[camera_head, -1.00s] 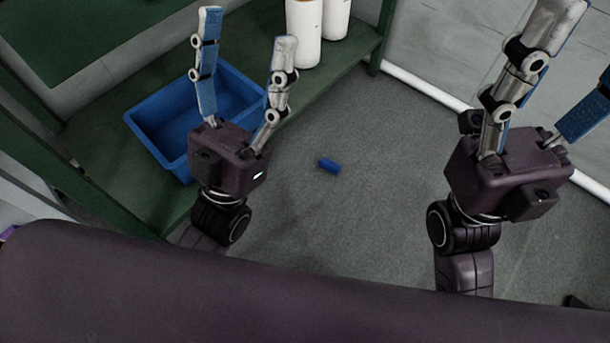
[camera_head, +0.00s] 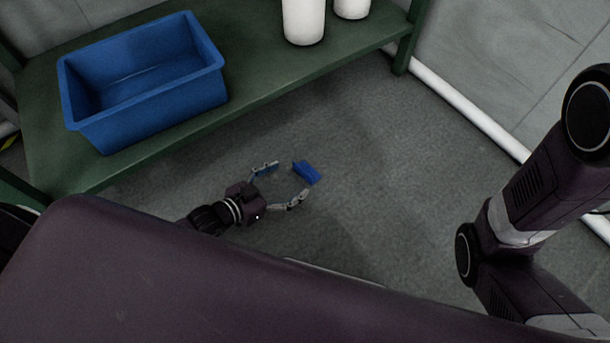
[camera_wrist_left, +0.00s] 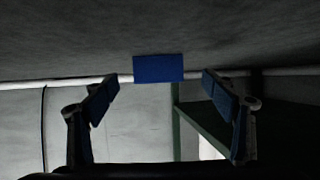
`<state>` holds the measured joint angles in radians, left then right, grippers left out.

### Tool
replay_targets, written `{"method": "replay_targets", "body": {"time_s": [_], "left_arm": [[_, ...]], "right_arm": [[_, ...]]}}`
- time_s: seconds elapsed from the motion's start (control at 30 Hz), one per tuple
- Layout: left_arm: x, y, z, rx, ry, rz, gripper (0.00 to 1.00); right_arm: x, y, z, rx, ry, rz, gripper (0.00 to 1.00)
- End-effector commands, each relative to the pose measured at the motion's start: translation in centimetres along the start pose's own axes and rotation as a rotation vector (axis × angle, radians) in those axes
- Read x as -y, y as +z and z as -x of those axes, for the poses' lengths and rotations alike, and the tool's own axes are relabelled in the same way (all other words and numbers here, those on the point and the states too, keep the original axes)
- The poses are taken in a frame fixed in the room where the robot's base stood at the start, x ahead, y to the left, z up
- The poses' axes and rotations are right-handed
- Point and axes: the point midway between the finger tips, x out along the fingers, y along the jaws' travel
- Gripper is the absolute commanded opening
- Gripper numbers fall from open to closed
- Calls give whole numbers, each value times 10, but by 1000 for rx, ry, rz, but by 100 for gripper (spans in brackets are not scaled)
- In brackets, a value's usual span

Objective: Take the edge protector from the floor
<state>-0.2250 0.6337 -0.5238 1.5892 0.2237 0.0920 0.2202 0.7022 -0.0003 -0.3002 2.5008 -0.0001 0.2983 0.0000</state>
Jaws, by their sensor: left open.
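The edge protector, a small blue block (camera_head: 306,172), lies on the grey floor in the head view. My left gripper (camera_head: 286,184) is low by the floor, with its fingers spread and pointing at the block. The block sits at or just beyond the fingertips, and I see no finger touching it. In the left wrist view the blue block (camera_wrist_left: 158,68) is centred between and ahead of the two open fingers of my left gripper (camera_wrist_left: 160,82). My right arm shows at the right of the head view, but its gripper is out of frame.
A blue bin (camera_head: 150,120) stands on a green shelf (camera_head: 270,80) at the upper left. Two white cylinders (camera_head: 304,20) stand at its back. A white pipe (camera_head: 470,110) runs along the wall at right. The floor (camera_head: 400,160) right of the block is clear.

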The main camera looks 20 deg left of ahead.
Motion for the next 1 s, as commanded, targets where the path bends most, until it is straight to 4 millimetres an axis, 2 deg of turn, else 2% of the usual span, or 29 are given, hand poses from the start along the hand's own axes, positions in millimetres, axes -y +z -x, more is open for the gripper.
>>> {"method": "replay_targets", "body": {"time_s": [0.5,0.67,0.93,1.0], "left_arm": [[-3,-2,-51,-7,2,1,78],[-3,-4,-60,-5,2,0,78],[-3,-6,-60,-4,1,0,78],[-3,-6,-60,-4,1,0,72]], "right_arm": [[10,-17,50,1,0,0,62],[12,-19,56,0,-1,0,62],[12,-19,55,0,-1,0,62],[12,-19,55,0,-1,0,62]]}}
